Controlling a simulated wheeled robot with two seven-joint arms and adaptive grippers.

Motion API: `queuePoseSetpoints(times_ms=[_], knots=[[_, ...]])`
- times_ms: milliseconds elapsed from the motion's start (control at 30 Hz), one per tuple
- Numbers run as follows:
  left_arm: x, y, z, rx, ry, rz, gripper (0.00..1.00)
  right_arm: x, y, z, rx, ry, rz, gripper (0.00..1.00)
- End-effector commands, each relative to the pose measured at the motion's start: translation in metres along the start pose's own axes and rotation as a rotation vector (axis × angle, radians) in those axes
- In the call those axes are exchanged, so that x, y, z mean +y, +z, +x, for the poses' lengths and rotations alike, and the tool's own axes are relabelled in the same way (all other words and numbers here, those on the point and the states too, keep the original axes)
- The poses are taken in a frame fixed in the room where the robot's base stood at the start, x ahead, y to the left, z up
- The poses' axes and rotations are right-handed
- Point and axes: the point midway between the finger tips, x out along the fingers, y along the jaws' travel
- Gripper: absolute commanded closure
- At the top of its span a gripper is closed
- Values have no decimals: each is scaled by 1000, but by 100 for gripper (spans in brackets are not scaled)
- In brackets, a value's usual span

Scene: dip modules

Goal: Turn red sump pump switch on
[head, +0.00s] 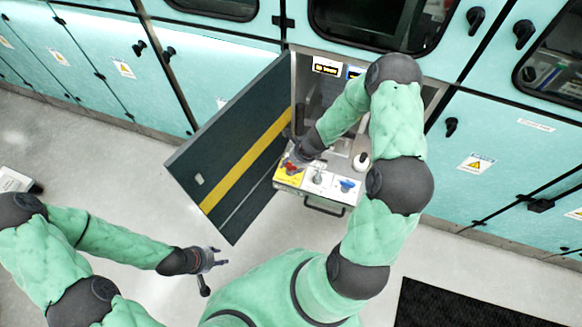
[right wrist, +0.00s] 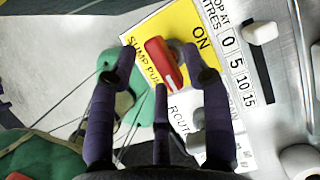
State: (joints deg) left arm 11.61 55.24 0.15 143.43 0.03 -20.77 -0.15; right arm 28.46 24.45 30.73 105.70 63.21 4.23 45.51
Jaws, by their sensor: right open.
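The red sump pump switch (right wrist: 160,62) is a rotary knob on a yellow plate (right wrist: 185,20) lettered "SUMP PU..." and "ON". Its white mark shows at the knob's lower right end in the right wrist view, pointing away from the "ON" lettering. In the head view the red switch (head: 290,167) is at the left of the panel in the open cabinet. My right gripper (right wrist: 166,67) is open, its fingers spread on both sides of the knob. I cannot tell whether they touch it. My left gripper (head: 213,260) is open and empty over the floor.
The dark cabinet door (head: 235,135) with a yellow stripe stands open left of the panel. A blue switch (head: 347,185) and a grey switch (head: 317,179) are beside the red one. A white-topped knob (head: 361,160) is behind them. A dark handle (head: 323,207) is below the panel.

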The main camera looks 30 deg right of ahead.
Motion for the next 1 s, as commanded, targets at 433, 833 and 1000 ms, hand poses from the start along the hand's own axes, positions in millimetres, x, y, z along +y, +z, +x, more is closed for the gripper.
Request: queuePoseSetpoints(times_ms=[433, 833, 1000], knots=[[-1, 0, 2, 1, 0, 0, 60, 0, 0, 6, 0, -1, 0, 65], [0, 0, 0, 1, 0, 0, 60, 0, 0, 5, 1, 2, -5, 100], [4, 0, -10, 0, 0, 0, 60, 0, 0, 3, 2, 14, -31, 100]])
